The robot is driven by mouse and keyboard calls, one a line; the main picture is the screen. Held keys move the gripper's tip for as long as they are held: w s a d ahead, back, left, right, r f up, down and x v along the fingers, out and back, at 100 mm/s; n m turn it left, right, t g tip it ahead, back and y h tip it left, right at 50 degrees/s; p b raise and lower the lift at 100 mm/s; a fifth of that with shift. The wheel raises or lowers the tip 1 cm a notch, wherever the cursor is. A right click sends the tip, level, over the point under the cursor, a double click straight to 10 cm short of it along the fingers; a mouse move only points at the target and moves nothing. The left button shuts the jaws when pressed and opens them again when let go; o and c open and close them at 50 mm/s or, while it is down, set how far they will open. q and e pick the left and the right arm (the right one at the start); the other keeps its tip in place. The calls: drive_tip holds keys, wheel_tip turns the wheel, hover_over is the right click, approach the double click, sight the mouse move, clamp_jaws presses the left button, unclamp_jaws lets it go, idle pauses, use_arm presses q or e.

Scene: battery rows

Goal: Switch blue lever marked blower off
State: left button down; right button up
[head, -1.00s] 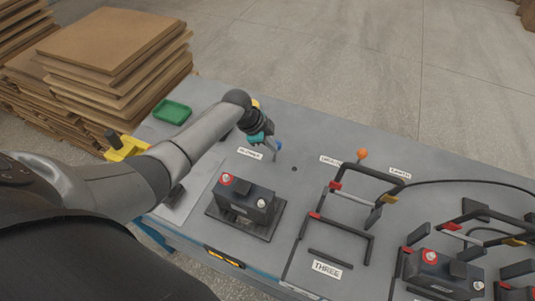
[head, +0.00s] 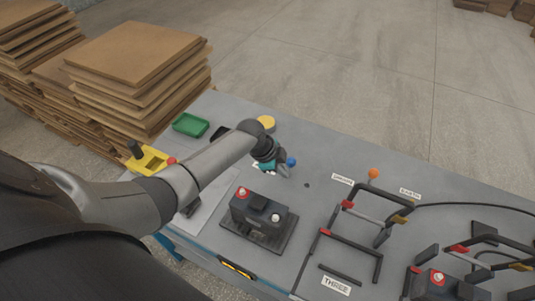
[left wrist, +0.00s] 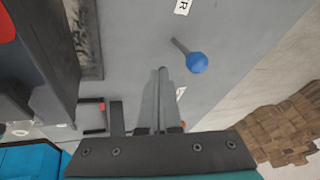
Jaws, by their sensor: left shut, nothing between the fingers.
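The blue lever has a round blue knob (head: 291,161) and stands near the far edge of the grey table. In the left wrist view the knob (left wrist: 197,62) sits on a short dark stem, tilted. My left gripper (head: 285,174) is shut and empty, close beside the lever on its near side. In the left wrist view its fingertips (left wrist: 161,72) are to the left of the knob, with a visible gap. The blower label (head: 258,168) is mostly hidden behind my gripper; one end of a label, reading "R", shows in the wrist view (left wrist: 183,6). My right gripper is not in view.
A dark battery (head: 258,212) with red and white terminals stands in front of the lever. An orange-knobbed lever (head: 373,173) and black frames are to the right. A green tray (head: 190,125) and yellow block (head: 150,160) are left.

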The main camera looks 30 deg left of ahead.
use_arm(q)
drive_tip(key=p+v, duration=0.1)
drive_tip(key=v, duration=0.9)
drive_tip(key=shift+r+p, duration=0.35)
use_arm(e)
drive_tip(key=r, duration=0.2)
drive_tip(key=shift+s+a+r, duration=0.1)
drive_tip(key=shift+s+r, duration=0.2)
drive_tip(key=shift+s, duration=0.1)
use_arm(q)
drive_tip(key=shift+s+d, duration=0.1)
drive_tip(key=shift+s, duration=0.05)
